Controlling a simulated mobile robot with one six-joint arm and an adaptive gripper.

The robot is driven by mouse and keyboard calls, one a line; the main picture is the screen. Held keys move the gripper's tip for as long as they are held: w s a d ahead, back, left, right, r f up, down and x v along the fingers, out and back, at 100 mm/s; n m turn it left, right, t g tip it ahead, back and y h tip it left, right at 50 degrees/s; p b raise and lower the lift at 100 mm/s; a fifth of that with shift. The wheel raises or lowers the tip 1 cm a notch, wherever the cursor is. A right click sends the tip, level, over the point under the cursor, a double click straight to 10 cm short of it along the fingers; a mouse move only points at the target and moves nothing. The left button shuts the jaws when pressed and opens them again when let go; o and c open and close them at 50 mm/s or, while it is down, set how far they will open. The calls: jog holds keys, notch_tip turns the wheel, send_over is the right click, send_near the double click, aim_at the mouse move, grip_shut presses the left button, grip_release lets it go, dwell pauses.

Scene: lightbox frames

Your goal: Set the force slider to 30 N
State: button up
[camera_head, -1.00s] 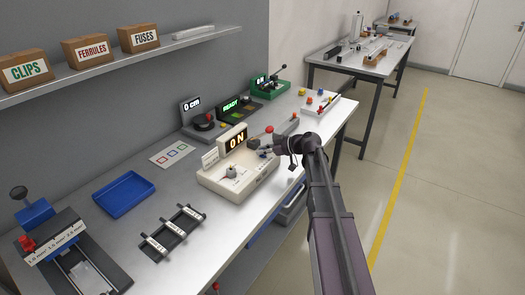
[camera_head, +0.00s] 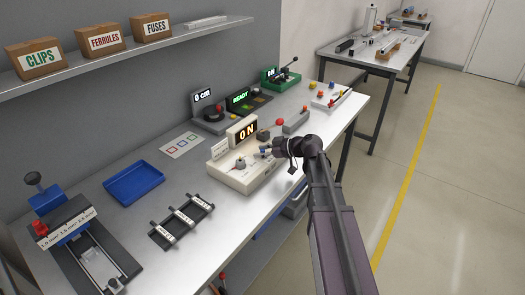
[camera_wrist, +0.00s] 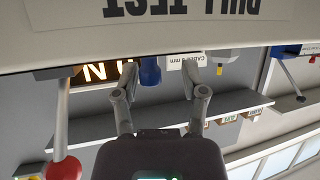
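The white pull-test unit (camera_head: 239,181) stands on the bench, and its lit display (camera_head: 241,132) reads 0 N. A grey knob (camera_head: 240,163) sits on its top at the left. A small blue part (camera_head: 265,152) is on top near my gripper. My gripper (camera_head: 273,149) is over the right part of the unit. In the wrist view, which is upside down, the gripper (camera_wrist: 160,68) has its fingers spread. The blue part (camera_wrist: 150,70) appears between them, and I cannot tell whether they touch it. The slider's scale cannot be read.
A lever with a red ball (camera_head: 280,122) stands behind my gripper; a red ball lever also shows close in the wrist view (camera_wrist: 64,168). A blue tray (camera_head: 134,181), black rack (camera_head: 181,221) and crimp-like tool (camera_head: 82,240) lie left. Bare bench lies in front.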

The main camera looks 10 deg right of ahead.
jog(key=shift+w+d, duration=0.2)
jog(key=shift+w+d, duration=0.55)
jog(key=shift+w, duration=0.1)
jog(key=w+d, duration=0.3)
jog(key=shift+w+d, duration=0.15)
jog(key=p+v, duration=0.6)
jog(key=v, duration=0.8)
jog(key=s+a+m+g+h+p, duration=0.45)
jog(key=s+a+p, duration=0.25)
jog(key=s+a, duration=0.2)
jog(key=s+a+r+m+g+h+p, duration=0.2)
jog(key=s+r+m+h+p, duration=0.2)
jog(key=s+m+h+p, duration=0.3)
jog(key=shift+s+r+p, duration=0.25)
jog(key=shift+s+p, duration=0.45)
jog(key=shift+s, duration=1.3)
jog(key=shift+m, duration=0.25)
